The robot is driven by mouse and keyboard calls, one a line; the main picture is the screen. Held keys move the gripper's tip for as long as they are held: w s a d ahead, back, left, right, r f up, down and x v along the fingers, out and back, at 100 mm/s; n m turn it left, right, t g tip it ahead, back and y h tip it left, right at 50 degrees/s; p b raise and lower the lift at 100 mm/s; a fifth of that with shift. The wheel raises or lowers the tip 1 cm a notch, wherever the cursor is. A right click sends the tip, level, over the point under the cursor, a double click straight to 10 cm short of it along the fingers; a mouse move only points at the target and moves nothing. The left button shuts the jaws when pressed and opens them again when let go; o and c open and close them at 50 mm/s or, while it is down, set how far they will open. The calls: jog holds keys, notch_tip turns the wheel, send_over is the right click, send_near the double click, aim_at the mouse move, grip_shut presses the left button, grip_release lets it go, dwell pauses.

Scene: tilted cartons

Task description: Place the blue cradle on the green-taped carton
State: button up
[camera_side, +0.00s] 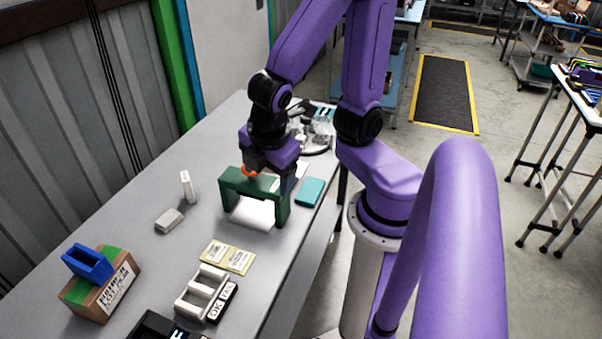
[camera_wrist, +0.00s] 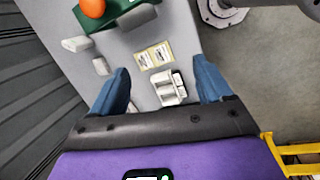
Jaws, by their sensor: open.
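The blue cradle (camera_side: 88,264) sits on top of the green-taped carton (camera_side: 108,285) at the lower left of the side view. The carton is brown cardboard with green tape and a white label; it looks tilted. The cradle is slanted with it, with green tape showing on both sides. My gripper (camera_side: 272,178) is well away from them, over the green arch-shaped stand in the side view. In the wrist view my gripper (camera_wrist: 162,86) has its two blue fingers wide apart with nothing held between them. The cradle and carton are not visible in the wrist view.
An orange ball (camera_wrist: 92,8) is on the green stand (camera_side: 238,186). A white slotted tray (camera_side: 203,292), yellow cards (camera_side: 228,256), white blocks (camera_side: 169,221) and a teal box (camera_side: 310,192) lie on the grey table (camera_side: 150,250). A corrugated wall borders the table's left side.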

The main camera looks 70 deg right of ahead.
jog(key=s+r+m+g+y, duration=0.1)
jog(key=s+m+g+y, duration=0.1)
jog(key=s, duration=0.4)
jog(key=shift+s+r+m+y, duration=0.3)
jog(key=shift+s+r+y, duration=0.1)
jog(key=shift+y, duration=0.1)
jog(key=shift+a, duration=0.1)
